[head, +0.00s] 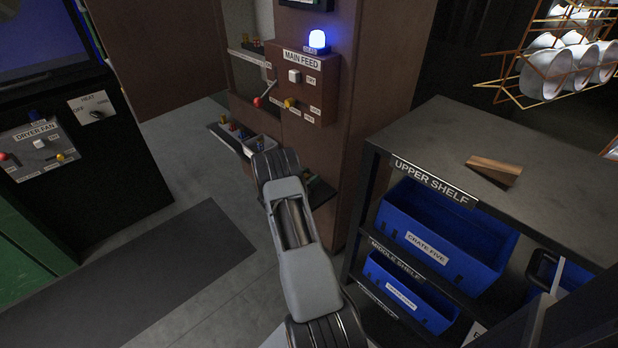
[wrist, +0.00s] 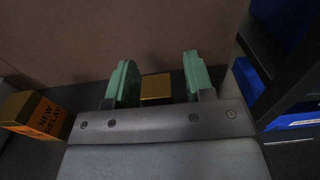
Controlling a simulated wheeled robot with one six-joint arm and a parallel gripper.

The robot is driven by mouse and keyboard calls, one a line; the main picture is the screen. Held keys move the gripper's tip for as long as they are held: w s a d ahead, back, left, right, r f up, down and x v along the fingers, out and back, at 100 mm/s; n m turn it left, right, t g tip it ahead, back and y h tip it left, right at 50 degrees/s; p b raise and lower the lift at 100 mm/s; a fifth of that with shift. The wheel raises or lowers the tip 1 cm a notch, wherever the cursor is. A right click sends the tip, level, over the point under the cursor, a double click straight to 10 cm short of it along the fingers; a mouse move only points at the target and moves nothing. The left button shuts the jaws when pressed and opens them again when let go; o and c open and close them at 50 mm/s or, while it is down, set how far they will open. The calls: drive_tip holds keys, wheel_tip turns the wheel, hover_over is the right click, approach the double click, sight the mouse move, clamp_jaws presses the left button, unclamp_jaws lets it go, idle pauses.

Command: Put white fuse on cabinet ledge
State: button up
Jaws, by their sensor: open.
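A small white block (head: 294,76) sits on the front of the MAIN FEED cabinet box (head: 318,75); I cannot tell whether it is the white fuse. A dark ledge (head: 322,192) runs along the cabinet's lower front, partly hidden by my arm. My gripper (wrist: 156,76) is open in the wrist view, its two green fingers upright before a brown panel. A gold-coloured block (wrist: 156,88) shows between the fingers, with a gap at the right finger. No white fuse shows in the wrist view.
An orange NEW RELAY box (wrist: 38,115) stands left of my gripper. A dark shelf with small coloured parts (head: 240,136) is left of the ledge. A rack with blue crates (head: 440,240) stands at right, a wooden block (head: 495,168) on top. Open floor (head: 165,215) lies left.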

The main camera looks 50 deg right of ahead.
drive_tip(key=a+p, duration=0.2)
drive_tip(key=a, duration=1)
drive_tip(key=s+a+r+m+g+y, duration=0.2)
drive_tip(key=s+a+r+m+y, duration=0.1)
drive_tip(key=a+r+m, duration=0.15)
drive_tip(key=s+a+r+m+g+y, duration=0.1)
drive_tip(key=s+a+r+m+y, duration=0.15)
drive_tip(key=r, duration=0.35)
drive_tip(key=s+a+r+m+t+y, duration=0.2)
drive_tip(key=s+a+r+m+y, duration=0.1)
drive_tip(key=a, duration=0.4)
drive_tip(key=s+a+r+m+t+y, duration=0.2)
drive_tip(key=s+a+m+y, duration=0.1)
drive_tip(key=a, duration=0.4)
drive_tip(key=s+a+r+m+t+y, duration=0.3)
drive_tip(key=s+a+m+y, duration=0.1)
drive_tip(key=s+a+y, duration=0.1)
drive_tip(key=shift+a+r+y, duration=0.3)
drive_tip(key=shift+a+y, duration=0.35)
drive_tip(key=shift+a, duration=0.5)
